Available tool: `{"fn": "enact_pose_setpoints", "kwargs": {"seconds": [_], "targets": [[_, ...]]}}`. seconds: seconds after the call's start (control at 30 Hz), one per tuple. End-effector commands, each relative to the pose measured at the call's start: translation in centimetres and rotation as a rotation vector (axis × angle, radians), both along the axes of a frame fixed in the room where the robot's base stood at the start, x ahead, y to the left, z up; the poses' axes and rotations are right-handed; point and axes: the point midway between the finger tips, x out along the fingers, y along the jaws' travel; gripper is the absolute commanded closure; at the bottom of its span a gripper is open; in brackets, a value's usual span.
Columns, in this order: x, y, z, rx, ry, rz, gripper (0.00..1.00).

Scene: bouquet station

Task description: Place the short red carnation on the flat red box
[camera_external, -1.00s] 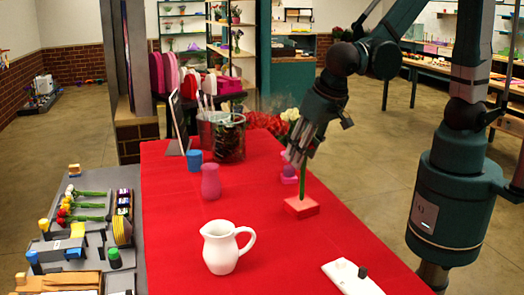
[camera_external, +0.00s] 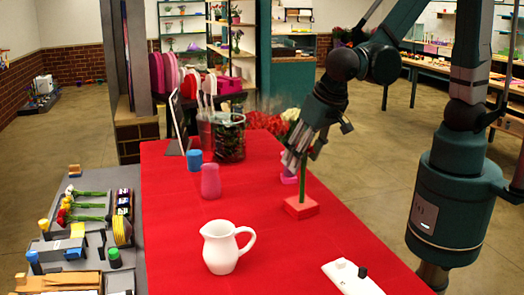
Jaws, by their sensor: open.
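The flat red box (camera_external: 301,207) lies on the red-covered table (camera_external: 180,250), right of the pink vase. A green stem (camera_external: 303,183) stands upright on or just above the box, its upper end reaching up to my gripper (camera_external: 297,168). My gripper points down over the box, with its fingers beside the top of the stem. The jaws are open. Several flowers with red, yellow and white heads (camera_external: 68,207) lie on the grey side table at the left.
A white pitcher (camera_external: 221,248), a pink vase (camera_external: 210,181), a blue cup (camera_external: 194,160) and a dark glass container (camera_external: 229,138) stand on the table. A small pink object (camera_external: 288,177) is behind the stem. A white block piece (camera_external: 350,277) lies at the front right. Red cloth around the box is clear.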

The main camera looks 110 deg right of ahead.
Motion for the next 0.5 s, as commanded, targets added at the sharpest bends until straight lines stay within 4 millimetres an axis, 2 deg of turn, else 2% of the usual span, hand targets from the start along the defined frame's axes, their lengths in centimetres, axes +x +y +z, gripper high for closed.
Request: {"fn": "enact_pose_setpoints", "kwargs": {"seconds": [0.27, 0.5], "targets": [[0.0, 0.0, 0.4, 0.000, 0.000, 0.000, 0.48], [-0.2, 0.5, 1.6, 0.000, 0.000, 0.000, 0.48]]}}
